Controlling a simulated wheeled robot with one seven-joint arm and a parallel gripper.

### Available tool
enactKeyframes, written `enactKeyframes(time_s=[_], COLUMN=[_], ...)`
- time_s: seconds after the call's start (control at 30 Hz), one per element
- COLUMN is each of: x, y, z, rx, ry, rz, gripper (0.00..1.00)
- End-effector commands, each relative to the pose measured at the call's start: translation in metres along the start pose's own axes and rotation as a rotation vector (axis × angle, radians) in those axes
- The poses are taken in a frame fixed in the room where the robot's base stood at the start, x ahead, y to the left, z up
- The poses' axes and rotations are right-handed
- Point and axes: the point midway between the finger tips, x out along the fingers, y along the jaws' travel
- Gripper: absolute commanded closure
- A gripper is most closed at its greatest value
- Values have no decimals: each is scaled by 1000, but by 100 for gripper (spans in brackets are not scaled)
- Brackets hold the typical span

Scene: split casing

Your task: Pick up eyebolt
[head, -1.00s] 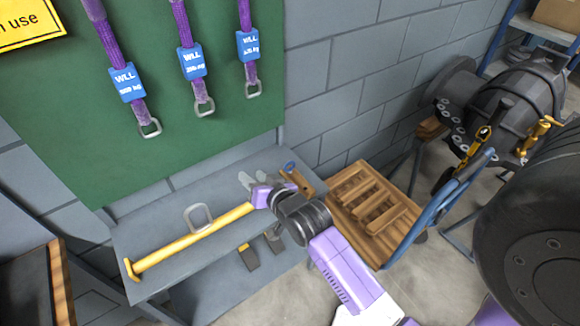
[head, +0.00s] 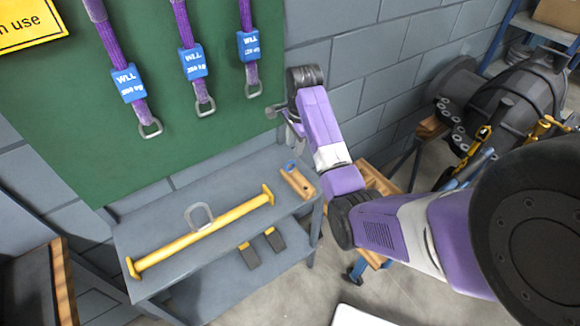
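A small blue ring (head: 290,165), which looks like the eye of the eyebolt, shows at the upper left end of a wooden block (head: 297,182) on the right end of the grey bench. The rest of the eyebolt cannot be made out. My gripper (head: 279,115) is raised in front of the lower right edge of the green board, above the bench and clear of the ring. Its fingers are small and partly hidden by the wrist, so I cannot tell their opening.
A yellow beam (head: 170,249) with a grey loop (head: 199,216) lies along the grey bench (head: 150,218). Purple slings (head: 178,30) hang on the green board (head: 60,120). A wooden-topped cart is partly behind my arm.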

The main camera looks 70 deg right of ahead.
Motion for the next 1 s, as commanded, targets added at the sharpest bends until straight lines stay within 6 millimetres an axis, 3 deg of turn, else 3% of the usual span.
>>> enactKeyframes(time_s=[0.6, 0.9, 0.93, 1.0], x=[70, 76, 76, 76], y=[9, 9, 9, 9], z=[5, 5, 6, 5], rx=[0, -1, -1, -1], ry=[0, 0, 0, 0], rz=[3, 0, 0, 0], gripper=[63, 63, 65, 79])
